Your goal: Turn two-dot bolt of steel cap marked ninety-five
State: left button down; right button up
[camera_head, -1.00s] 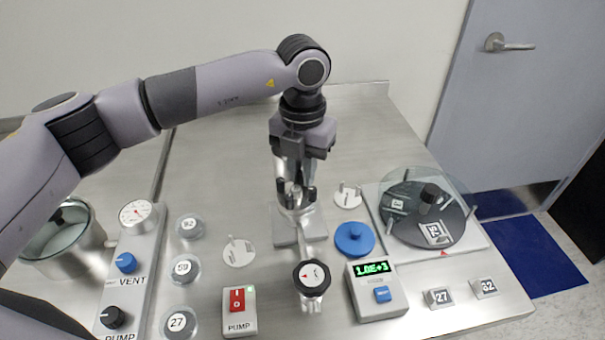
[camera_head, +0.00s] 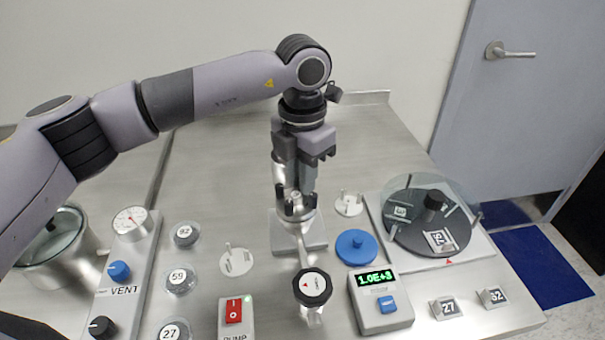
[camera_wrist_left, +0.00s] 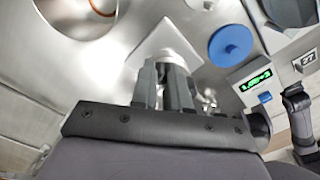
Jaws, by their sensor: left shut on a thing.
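My left gripper (camera_head: 297,188) points down over a steel fitting (camera_head: 300,222) with dark clamps round its top, on a square steel base plate (camera_head: 283,232). The gripper is shut at the top of this fitting; its fingers hide what they hold. In the left wrist view the closed fingers (camera_wrist_left: 168,85) cover a pale steel round part, with the square plate behind. I cannot read a ninety-five mark or make out bolt dots.
A valve with a black knob (camera_head: 312,287) stands in front of the fitting. A blue disc (camera_head: 355,247) and a green-lit gauge box (camera_head: 381,302) lie to the right. A glass-covered turntable (camera_head: 432,215) is farther right. Numbered round caps (camera_head: 181,281) stand at left.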

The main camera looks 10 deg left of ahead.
pick_arm(q)
jog(key=c, duration=1.1)
grip_release()
jog(key=shift+r+b, duration=0.35)
jog(key=shift+r, duration=3.25)
